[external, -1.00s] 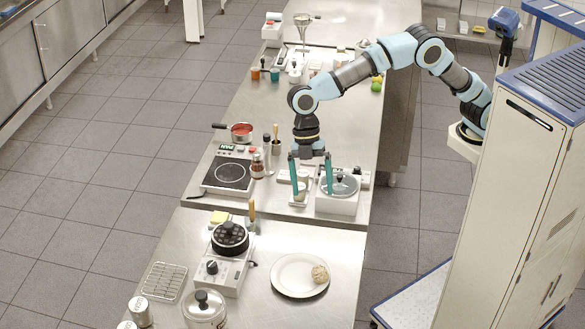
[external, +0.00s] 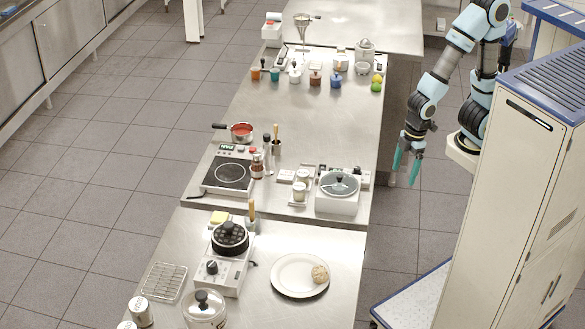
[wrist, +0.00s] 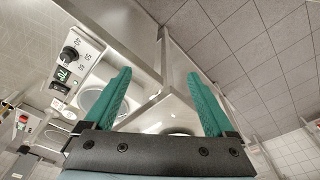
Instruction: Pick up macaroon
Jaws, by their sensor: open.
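The macaroon (external: 320,273) is a small, round, beige, rough-looking ball. It rests on the right part of a white plate (external: 283,276) on the near steel table, in the external view. My gripper (external: 403,178) hangs off the right side of the tables, over the floor, behind and to the right of the macaroon and well apart from it. Its green fingers also show in the wrist view (wrist: 157,75), spread apart with nothing between them. I cannot make out the macaroon in the wrist view.
A burner unit with a black pan (external: 230,238) stands left of the plate. A lidded white appliance (external: 338,192) stands behind it at the table's right edge. A wire rack (external: 164,282) and a glass lidded pot (external: 204,309) are nearer. The table right of the plate is clear.

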